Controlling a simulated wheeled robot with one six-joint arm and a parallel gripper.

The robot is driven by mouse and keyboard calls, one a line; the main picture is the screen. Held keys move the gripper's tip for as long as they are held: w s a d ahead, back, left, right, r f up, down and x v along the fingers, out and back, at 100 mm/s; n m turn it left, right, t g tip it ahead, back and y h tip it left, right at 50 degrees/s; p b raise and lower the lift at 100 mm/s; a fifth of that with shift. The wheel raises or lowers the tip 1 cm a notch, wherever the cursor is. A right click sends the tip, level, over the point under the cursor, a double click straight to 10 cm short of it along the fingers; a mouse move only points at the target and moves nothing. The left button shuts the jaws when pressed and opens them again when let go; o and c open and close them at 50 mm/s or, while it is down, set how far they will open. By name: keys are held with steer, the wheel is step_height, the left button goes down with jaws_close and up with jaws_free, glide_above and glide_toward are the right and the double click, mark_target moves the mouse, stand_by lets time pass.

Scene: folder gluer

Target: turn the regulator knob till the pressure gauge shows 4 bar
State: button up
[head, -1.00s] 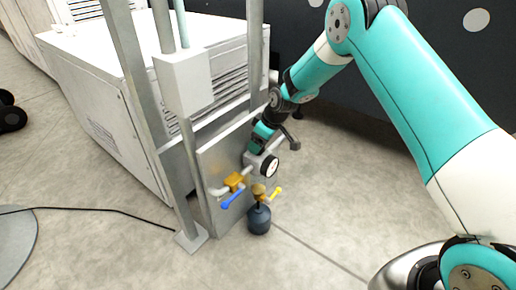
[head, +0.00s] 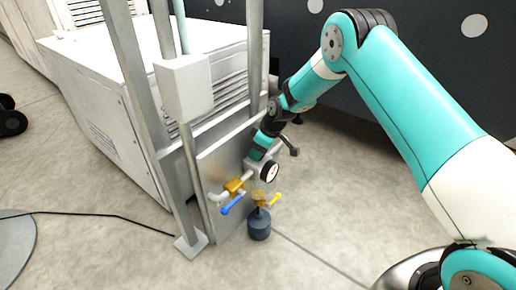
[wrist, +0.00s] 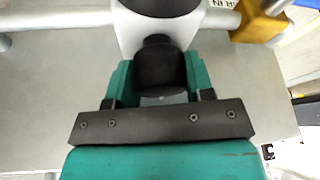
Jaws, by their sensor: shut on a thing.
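The regulator knob (wrist: 161,68) is a black cylinder below the white-grey regulator body (wrist: 128,30) in the wrist view. My gripper (wrist: 160,78) has its teal fingers on both sides of the knob and is shut on it. In the head view my gripper (head: 258,152) reaches the regulator from behind, and the knob is hidden there. The pressure gauge (head: 271,172) is a round white dial with a black rim on the regulator's front. Its needle is too small to read.
A brass valve (head: 234,187) with a blue lever (head: 232,204) sits left of the regulator on a grey panel (head: 215,165). A dark bowl (head: 259,224) and a yellow lever (head: 275,199) are below. Metal posts and a white cabinet (head: 110,110) stand left. Floor is clear right.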

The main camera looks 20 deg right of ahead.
steer(key=shift+n+g, duration=0.3)
steer(key=shift+n, duration=0.4)
steer(key=o, duration=0.9)
